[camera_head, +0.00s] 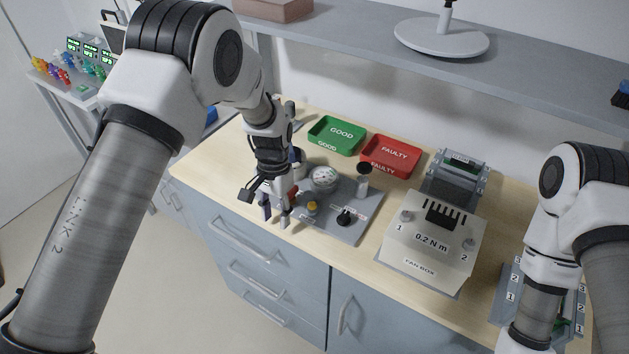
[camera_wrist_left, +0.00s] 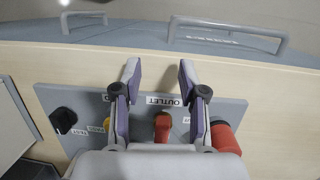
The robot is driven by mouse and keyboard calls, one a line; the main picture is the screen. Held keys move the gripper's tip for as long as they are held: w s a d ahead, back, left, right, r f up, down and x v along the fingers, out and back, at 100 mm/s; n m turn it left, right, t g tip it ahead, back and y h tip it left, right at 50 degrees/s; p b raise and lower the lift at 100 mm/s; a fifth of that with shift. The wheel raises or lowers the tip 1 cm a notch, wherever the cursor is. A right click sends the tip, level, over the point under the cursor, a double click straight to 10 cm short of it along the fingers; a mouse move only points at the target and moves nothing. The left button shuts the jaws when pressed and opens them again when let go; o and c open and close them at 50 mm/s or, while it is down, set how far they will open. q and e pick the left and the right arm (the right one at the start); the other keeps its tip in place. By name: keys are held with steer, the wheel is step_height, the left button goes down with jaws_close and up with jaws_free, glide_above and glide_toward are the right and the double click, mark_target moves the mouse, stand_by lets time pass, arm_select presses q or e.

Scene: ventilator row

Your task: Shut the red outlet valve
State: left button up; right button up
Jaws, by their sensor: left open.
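The red outlet valve (camera_wrist_left: 162,126) is on the grey panel (camera_wrist_left: 80,97), just behind the OUTLET label (camera_wrist_left: 165,100) in the left wrist view. It lies between the two fingers of my left gripper (camera_wrist_left: 160,78), which is open and empty. In the head view a small red part (camera_head: 293,191) shows beside my left gripper (camera_head: 275,215), which points down at the panel's left edge. The arm hides much of this area. Whether a finger touches the valve cannot be told. My right gripper is outside the frame.
The panel also carries a yellow knob (camera_head: 312,207), a black knob (camera_head: 345,217) and a round clear-topped part (camera_head: 324,178). A larger red cylinder (camera_wrist_left: 224,137) stands close to one finger. Green (camera_head: 337,135) and red (camera_head: 391,156) trays and a fan box (camera_head: 430,255) stand nearby.

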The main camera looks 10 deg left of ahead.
mark_target(289, 193)
arm_select(q)
steer(key=shift+t, duration=0.9)
steer(key=w+r, duration=0.1)
steer(key=r, duration=0.1)
steer(key=w+d+r, duration=0.1)
steer(key=w+r, duration=0.1)
steer(key=w+d+r, duration=0.1)
steer(key=w+r, duration=0.1)
steer(key=shift+w, duration=0.1)
steer(key=r, duration=0.4)
steer(key=shift+a+t, duration=0.3)
steer(key=shift+t, duration=0.1)
steer(key=f, duration=0.2)
steer(key=f+p, duration=0.1)
steer(key=f, duration=0.2)
steer(key=f+p, duration=0.1)
steer(key=f, duration=0.1)
steer(key=shift+w+d+f, duration=0.15)
steer(key=shift+w+f, duration=0.05)
steer(key=shift+w, duration=0.2)
steer(key=shift+s+f, duration=0.15)
steer(key=shift+f, duration=0.1)
steer(key=shift+s+a, duration=0.15)
steer(key=shift+a, duration=0.1)
steer(key=shift+d, duration=0.1)
jaws_close()
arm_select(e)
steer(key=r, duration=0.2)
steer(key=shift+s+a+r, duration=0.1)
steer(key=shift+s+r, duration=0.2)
